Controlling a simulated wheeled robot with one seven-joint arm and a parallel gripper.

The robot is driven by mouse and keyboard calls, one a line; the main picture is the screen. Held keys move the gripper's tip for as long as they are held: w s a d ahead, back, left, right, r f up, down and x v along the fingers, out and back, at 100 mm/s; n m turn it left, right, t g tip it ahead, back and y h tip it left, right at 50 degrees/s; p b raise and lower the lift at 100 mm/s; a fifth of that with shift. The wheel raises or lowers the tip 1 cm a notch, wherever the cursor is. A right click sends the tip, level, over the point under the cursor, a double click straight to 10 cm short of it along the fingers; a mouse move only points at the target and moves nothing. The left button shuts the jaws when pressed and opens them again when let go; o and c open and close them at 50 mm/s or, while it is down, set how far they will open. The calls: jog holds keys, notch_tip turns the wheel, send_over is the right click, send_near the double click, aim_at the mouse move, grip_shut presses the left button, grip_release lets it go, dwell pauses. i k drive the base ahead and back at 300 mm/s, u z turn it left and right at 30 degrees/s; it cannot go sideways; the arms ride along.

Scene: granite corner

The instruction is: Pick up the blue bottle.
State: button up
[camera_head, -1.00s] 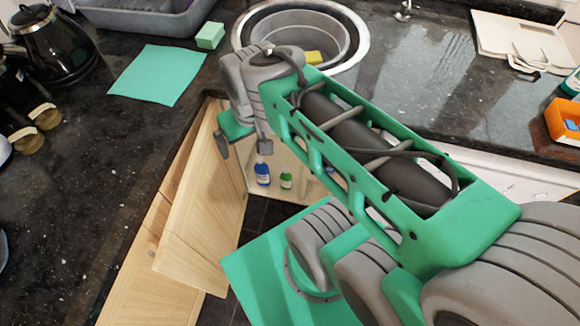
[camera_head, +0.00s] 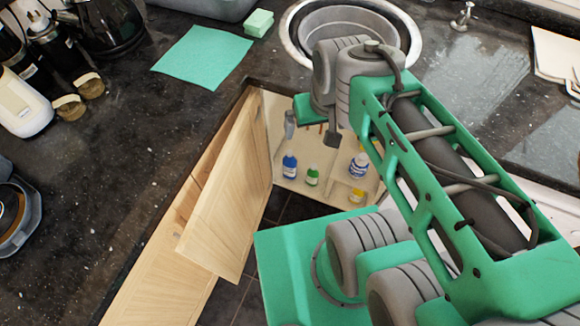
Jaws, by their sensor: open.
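The blue bottle (camera_head: 289,168) stands upright on the pale floor of the open corner cabinet under the counter. It has a pale label and is fully visible in the head view. My gripper (camera_head: 311,131) is open and empty, pointing down near the cabinet opening. In the picture it appears above and slightly right of the blue bottle, apart from it. How far it is from the bottle in depth is hard to tell.
A small green bottle (camera_head: 312,176) stands just right of the blue one. A white-and-blue bottle (camera_head: 359,165) and a yellow container (camera_head: 356,195) stand further right. The open wooden door (camera_head: 230,195) bounds the left side.

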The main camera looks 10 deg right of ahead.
aim_at(289, 164)
jog(key=u, duration=0.3)
jog(key=k, duration=0.5)
jog(key=u, duration=0.75)
jog(key=k, duration=0.85)
jog(key=u, duration=0.15)
